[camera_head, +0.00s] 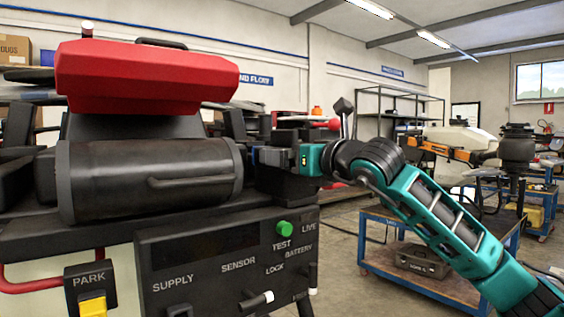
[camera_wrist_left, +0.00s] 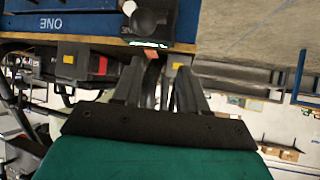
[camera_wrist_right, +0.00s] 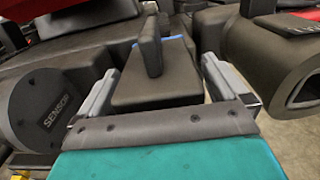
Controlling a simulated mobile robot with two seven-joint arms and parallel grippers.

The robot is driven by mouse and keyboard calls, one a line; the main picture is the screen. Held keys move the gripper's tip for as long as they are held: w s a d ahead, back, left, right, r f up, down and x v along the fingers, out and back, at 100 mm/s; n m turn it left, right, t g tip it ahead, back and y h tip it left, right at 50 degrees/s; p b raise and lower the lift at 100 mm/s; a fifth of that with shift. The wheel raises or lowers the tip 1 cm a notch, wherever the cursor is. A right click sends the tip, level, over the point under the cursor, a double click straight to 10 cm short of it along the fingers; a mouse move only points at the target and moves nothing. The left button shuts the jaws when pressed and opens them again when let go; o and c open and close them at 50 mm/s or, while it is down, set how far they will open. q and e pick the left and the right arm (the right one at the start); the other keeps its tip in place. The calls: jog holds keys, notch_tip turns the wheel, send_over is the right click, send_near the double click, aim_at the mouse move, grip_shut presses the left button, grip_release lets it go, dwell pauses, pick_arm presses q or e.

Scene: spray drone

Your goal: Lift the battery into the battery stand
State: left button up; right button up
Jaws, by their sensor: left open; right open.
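In the right wrist view a dark block with an upright grip (camera_wrist_right: 152,85), which looks like the battery, lies ahead of and between the fingers of my right gripper (camera_wrist_right: 160,85). The fingers are apart, and I cannot tell whether they touch it. In the head view my right gripper (camera_head: 262,158) reaches in from the right, beside the machine with the black cylinder (camera_head: 140,175); its fingertips are hard to make out. My left gripper (camera_wrist_left: 160,85) shows only in the left wrist view, open, facing a blue surface marked ONE (camera_wrist_left: 45,27). I cannot identify the battery stand for sure.
A red tank (camera_head: 145,75) sits above the cylinder. Below is a control panel (camera_head: 230,260) with a green button and a BATTERY label. A blue cart (camera_head: 430,280) with a grey case stands at the right. A round SENSOR housing (camera_wrist_right: 45,105) is left of the right gripper.

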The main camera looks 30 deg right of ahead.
jog(key=shift+w, duration=0.25)
jog(key=shift+s, duration=0.1)
jog(key=shift+a, duration=0.1)
jog(key=shift+c, duration=0.7)
jog(key=c, duration=1.6)
jog(key=shift+s+r, duration=0.1)
jog(key=shift+r, duration=0.15)
jog(key=shift+c, duration=0.4)
